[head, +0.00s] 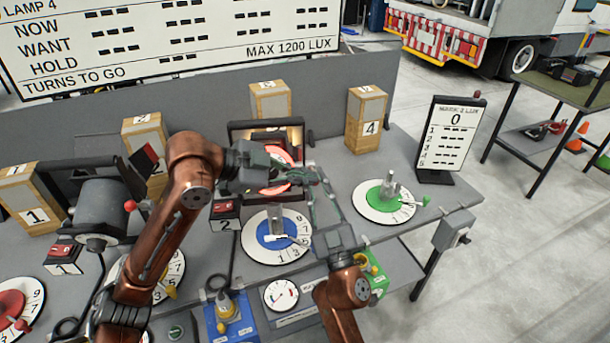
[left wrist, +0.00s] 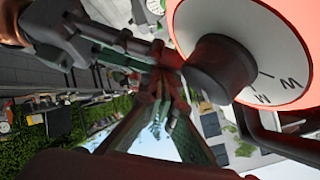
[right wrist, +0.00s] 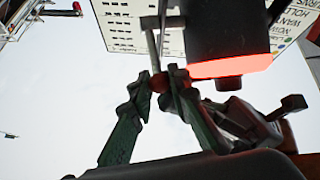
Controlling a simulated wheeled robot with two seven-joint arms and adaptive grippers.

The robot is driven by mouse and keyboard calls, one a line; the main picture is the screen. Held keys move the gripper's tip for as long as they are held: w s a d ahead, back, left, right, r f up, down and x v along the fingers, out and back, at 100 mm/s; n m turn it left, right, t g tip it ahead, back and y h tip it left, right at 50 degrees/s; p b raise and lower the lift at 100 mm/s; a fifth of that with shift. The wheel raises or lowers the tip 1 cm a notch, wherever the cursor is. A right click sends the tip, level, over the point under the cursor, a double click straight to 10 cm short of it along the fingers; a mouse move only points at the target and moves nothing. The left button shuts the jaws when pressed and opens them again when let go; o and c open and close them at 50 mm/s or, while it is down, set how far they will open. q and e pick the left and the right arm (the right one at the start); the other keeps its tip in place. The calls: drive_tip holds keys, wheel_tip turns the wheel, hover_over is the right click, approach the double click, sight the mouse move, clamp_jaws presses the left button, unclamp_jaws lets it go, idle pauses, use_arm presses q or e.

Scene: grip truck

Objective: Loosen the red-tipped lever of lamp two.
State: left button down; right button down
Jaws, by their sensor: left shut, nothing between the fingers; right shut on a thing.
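Lamp two (head: 291,131), a dark housing with a red-lit face, stands behind the number 2 block (head: 226,224). My right gripper (head: 312,178) is shut at the lamp's right side. In the right wrist view its fingertips (right wrist: 164,82) close on the reddish ball tip (right wrist: 158,83) of a grey lever (right wrist: 151,40). My left gripper (head: 288,178) is shut and empty at the lamp's front. In the left wrist view its fingertips (left wrist: 168,85) are beside a black knob (left wrist: 222,66) on a white, red-edged dial (left wrist: 270,50). The fingers partly hide the lamp in the head view.
A blue-centred dial (head: 262,246) lies in front of the lamp and a green-centred dial (head: 378,212) to its right. A sign reading 0 (head: 455,135) stands at the bench's right end. Lamp one (head: 103,208) and wooden block 4 (head: 367,125) stand nearby. Both grippers are close together.

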drive_tip(key=c, duration=1.8)
unclamp_jaws()
drive_tip(key=shift+a+r, duration=0.1)
use_arm(q)
drive_tip(key=shift+w+f, duration=0.1)
drive_tip(key=shift+f, duration=0.35)
